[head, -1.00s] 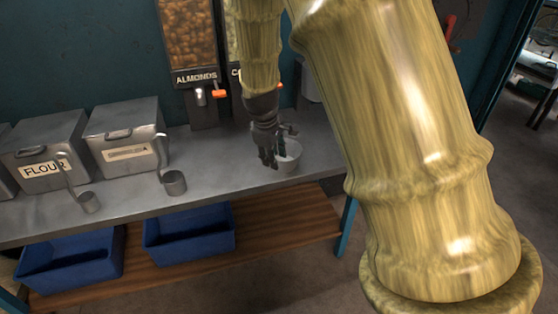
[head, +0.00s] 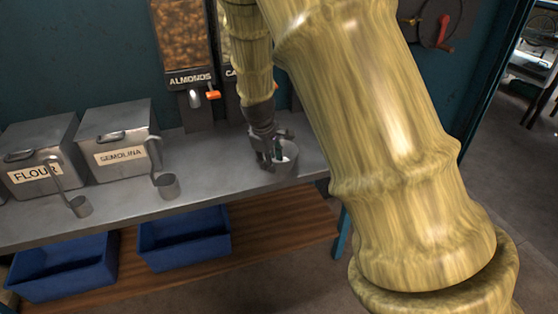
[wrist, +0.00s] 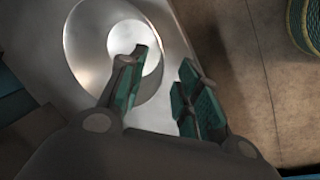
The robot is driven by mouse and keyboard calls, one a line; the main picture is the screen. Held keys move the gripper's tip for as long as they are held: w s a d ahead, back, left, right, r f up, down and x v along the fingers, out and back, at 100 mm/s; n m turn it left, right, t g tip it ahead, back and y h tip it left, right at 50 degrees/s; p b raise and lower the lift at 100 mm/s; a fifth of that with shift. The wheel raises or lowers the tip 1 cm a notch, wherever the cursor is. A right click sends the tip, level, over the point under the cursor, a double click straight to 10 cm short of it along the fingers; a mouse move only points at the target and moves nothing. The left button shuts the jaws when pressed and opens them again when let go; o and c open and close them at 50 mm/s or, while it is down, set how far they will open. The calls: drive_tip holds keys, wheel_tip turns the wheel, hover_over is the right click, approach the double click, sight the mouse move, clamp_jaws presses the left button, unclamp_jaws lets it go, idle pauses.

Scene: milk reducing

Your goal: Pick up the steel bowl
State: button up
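The steel bowl (head: 287,167) stands on the metal counter near its right end in the head view, partly hidden by my gripper (head: 271,165). In the wrist view the bowl (wrist: 84,52) shows as a shiny round rim with a bright inside. My gripper (wrist: 160,92) has its green-padded fingers apart. One finger overlaps the bowl's opening and the other is outside its rim, so the near wall lies between them in the picture. I cannot tell whether either finger touches the bowl.
The counter (head: 215,150) also holds a flour bin (head: 40,160) and a semolina bin (head: 118,145), with a metal scoop (head: 167,186) in front. An almond dispenser (head: 183,60) stands behind. Blue crates (head: 185,240) sit on the wooden shelf below.

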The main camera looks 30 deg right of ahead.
drive_tip(key=x, duration=0.4)
drive_tip(key=shift+w, duration=0.3)
drive_tip(key=shift+c, duration=0.2)
clamp_jaws()
drive_tip(key=shift+r, duration=0.1)
